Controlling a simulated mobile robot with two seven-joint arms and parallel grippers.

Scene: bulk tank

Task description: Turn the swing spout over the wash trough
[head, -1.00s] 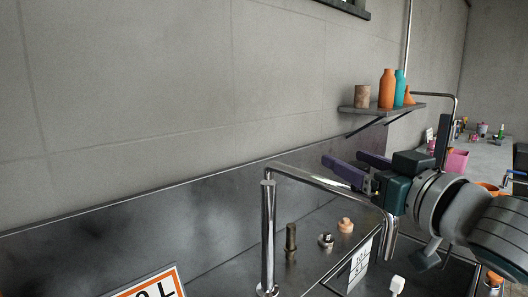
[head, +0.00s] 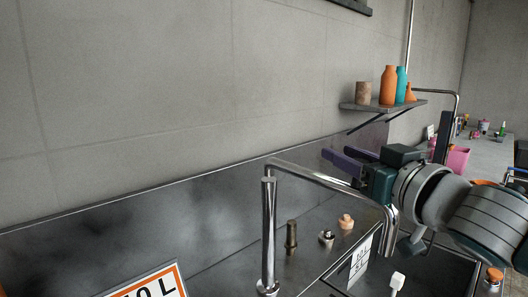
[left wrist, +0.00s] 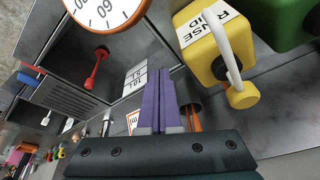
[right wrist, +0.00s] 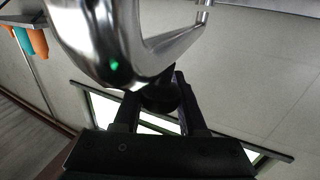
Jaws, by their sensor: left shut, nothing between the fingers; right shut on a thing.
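The chrome swing spout (head: 315,182) rises from a post at the middle of the head view. Its arm runs right and ends in a downturned tip. My left gripper (left wrist: 162,100) is shut and empty, seen only in the left wrist view.
Small fittings (head: 291,235) stand on the dark counter behind the spout. A wall shelf (head: 385,107) with bottles is above. In the left wrist view are a yellow rinse-aid can (left wrist: 213,45), an orange-rimmed dial (left wrist: 108,8) and a red-handled lever (left wrist: 96,68).

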